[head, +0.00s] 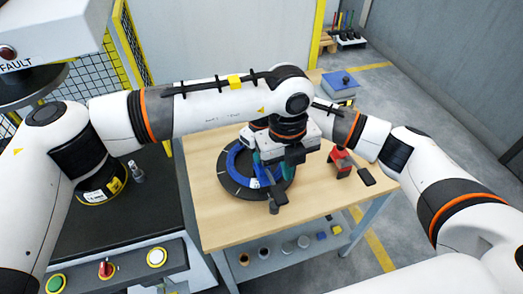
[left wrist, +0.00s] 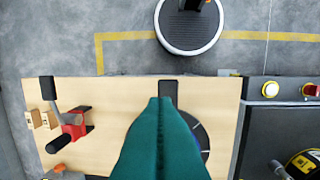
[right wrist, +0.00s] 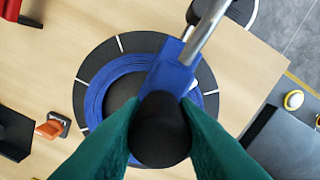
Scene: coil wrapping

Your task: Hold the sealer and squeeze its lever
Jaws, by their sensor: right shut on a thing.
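The sealer (right wrist: 172,76) has a blue body with a steel arm and stands over the blue coil (right wrist: 97,95) on the table. My right gripper (right wrist: 162,122) is shut on its round black grip, seen end-on in the right wrist view. In the head view the right gripper is mostly hidden behind my left wrist. My left gripper (head: 283,156) is over the coil, close to the sealer. In the left wrist view its green fingers (left wrist: 160,102) are pressed together with nothing visible between them. A black handle end (left wrist: 168,87) shows just beyond their tips; contact cannot be told.
The coil lies on a black turntable (head: 222,178) with white marks. A red hand tool (head: 340,158) with black handles stands to the right on the wooden table (head: 225,220). A dark control console (head: 120,262) is at the left. The table's front is clear.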

